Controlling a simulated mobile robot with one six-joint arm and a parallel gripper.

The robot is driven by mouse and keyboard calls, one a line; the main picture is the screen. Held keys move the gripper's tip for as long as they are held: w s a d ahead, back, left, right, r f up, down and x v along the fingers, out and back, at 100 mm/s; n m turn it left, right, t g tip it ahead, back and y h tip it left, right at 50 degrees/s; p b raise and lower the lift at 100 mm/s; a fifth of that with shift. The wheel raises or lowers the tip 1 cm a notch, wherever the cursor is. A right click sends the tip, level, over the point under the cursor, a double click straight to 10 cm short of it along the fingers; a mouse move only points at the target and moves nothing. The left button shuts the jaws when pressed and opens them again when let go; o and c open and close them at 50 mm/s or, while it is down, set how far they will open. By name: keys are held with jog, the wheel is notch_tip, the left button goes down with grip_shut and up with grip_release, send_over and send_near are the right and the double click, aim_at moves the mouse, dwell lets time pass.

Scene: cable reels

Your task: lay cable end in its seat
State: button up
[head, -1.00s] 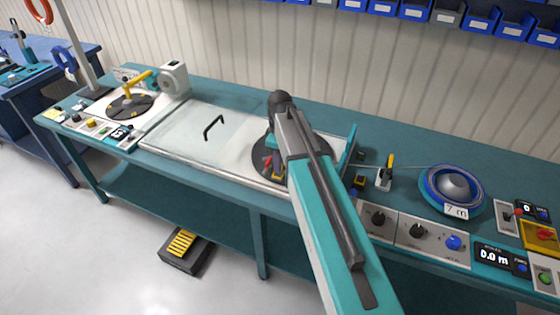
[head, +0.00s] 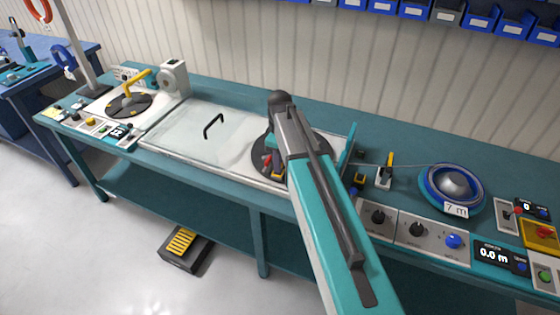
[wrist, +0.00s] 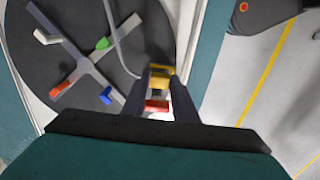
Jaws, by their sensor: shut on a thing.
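My gripper (wrist: 158,104) is shut on the cable end, low over the rim of a dark round disc (wrist: 75,75). The grey cable (wrist: 118,45) comes from the top of the wrist view and curves into the jaws. A yellow block (wrist: 161,72) and a red piece (wrist: 157,105) show between and just ahead of the fingers. The cable tip itself is hidden, and I cannot tell whether it touches a seat. The disc carries a grey cross (wrist: 88,72) with white, green, red and blue pieces. In the head view my arm covers much of the disc (head: 261,158).
The blue cable reel (head: 452,187), marked 7 m, lies at the right. A small yellow-handled device (head: 385,175) stands between it and the disc. Control panels (head: 416,231) line the front edge. A clear cover with a black handle (head: 212,125) lies left of the disc.

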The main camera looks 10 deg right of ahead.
jog(key=shift+f, duration=0.75)
dwell(1.9)
jog(key=o, duration=1.1)
jog(key=shift+c, duration=0.2)
jog(key=o, duration=0.3)
jog(key=shift+r+p, duration=0.65)
jog(key=shift+r, duration=0.5)
dwell(0.3)
jog(key=shift+r+p, duration=1.65)
jog(key=shift+r, duration=1.2)
